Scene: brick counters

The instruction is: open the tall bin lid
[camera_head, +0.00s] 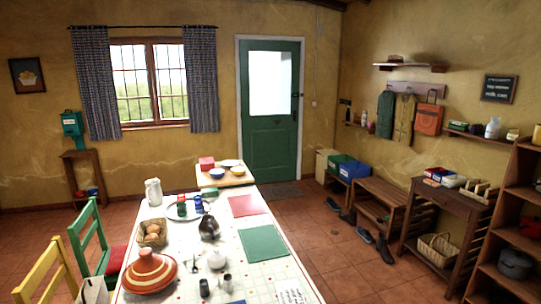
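A cream, upright box-like bin (325,165) stands on the floor against the back wall, just right of the green door. It looks like the tall bin, but it is small in the picture. Its top appears flat and closed; I cannot make out a lid edge or handle. A blue and green container beside it hides part of its right side. My gripper is not in view.
A long table (288,270) with dishes fills the front middle. Green (90,240) and yellow (42,272) chairs stand at its left. Shoes (365,236) lie near the bench (380,190) at right. Open tiled floor lies between the table and right-hand furniture.

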